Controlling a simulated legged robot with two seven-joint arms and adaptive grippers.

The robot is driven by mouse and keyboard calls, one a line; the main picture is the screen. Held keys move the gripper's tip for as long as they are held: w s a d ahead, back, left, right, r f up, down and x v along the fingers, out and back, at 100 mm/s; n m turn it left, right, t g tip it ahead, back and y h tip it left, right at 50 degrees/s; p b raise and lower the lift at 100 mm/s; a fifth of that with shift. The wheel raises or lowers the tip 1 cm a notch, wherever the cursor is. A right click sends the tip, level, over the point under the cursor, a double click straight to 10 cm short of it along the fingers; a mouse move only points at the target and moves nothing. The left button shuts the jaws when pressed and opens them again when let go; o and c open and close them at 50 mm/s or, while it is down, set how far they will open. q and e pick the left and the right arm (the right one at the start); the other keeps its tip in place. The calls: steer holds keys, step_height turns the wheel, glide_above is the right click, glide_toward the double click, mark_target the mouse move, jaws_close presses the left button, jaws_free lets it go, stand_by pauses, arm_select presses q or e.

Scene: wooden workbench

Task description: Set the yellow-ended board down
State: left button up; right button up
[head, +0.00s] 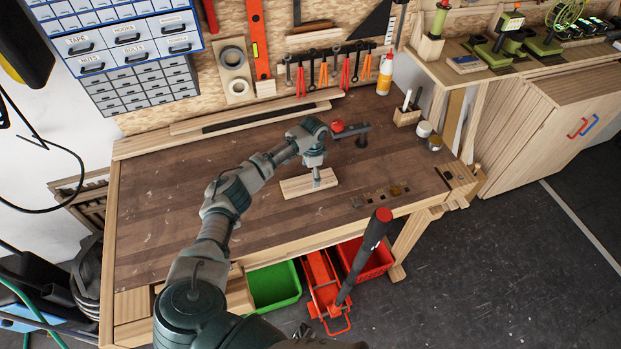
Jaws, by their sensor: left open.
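A short pale wooden board (293,188) lies flat on the dark brown workbench top (180,215), near the middle. I cannot make out a yellow end on it at this size. My left gripper (318,181) points down over the board's middle, its fingertips at or just above the wood. The gripper is open; whether a finger touches the board is too small to tell. My left forearm comes in from the bottom left. My right gripper does not show.
A red and black tool (348,130) lies behind the gripper. A glue bottle (385,75) and a wooden holder (407,117) stand at the back right. Small items lie along the front right edge. Bins, one green (273,285), sit below. The bench's left side is clear.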

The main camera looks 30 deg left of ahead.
mark_target(311, 180)
arm_select(q)
step_height(311, 180, up, 9)
steer(key=shift+w, duration=0.15)
steer(key=shift+f, duration=0.1)
stand_by(0.4)
